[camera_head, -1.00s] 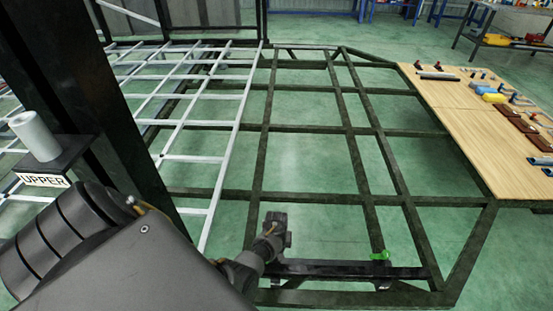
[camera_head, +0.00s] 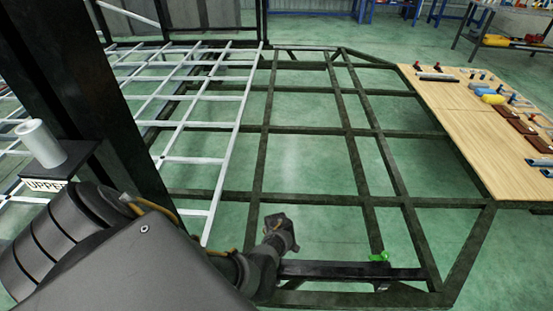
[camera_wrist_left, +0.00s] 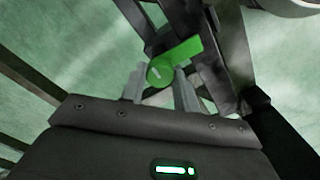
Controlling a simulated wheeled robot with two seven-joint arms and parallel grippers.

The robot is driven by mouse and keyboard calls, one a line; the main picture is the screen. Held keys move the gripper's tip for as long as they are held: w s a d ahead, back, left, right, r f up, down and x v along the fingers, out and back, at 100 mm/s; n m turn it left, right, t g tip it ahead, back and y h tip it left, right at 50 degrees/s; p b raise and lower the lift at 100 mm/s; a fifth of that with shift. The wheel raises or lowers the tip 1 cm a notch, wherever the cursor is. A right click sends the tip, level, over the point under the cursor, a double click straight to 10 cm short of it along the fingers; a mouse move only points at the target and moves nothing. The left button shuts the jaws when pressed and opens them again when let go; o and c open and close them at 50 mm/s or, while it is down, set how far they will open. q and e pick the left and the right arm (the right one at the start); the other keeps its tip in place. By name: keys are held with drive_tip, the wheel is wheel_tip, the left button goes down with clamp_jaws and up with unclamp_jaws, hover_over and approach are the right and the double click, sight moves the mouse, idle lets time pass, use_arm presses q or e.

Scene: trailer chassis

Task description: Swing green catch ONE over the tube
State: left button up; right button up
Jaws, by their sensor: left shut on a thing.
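A black tube (camera_head: 345,271) lies across the near end of the dark chassis frame. A green catch (camera_head: 378,257) shows near its right part in the head view. My left arm's end (camera_head: 278,240) is over the tube's left end; its fingers are hidden there. In the left wrist view, my left gripper (camera_wrist_left: 160,82) is shut on a green catch (camera_wrist_left: 175,62), with a finger on each side of its round part and its lever pointing up to the right. I cannot tell whether this is the same catch as in the head view. My right gripper is not in view.
A dark post stands at the left, beside a light cylinder (camera_head: 41,143) on a holder labelled UPPER. A wooden table (camera_head: 465,140) with tools and parts is at the right. Light slatted bars (camera_head: 187,160) lie at the left. The frame's bays are open to the floor.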

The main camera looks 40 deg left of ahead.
use_arm(q)
drive_tip(key=shift+n, duration=0.3)
idle(0.4)
drive_tip(key=o, duration=1)
drive_tip(key=shift+c, duration=0.2)
wheel_tip(320, 180, up, 11)
drive_tip(key=p, duration=0.4)
drive_tip(key=shift+f, duration=0.1)
drive_tip(key=shift+a, duration=0.15)
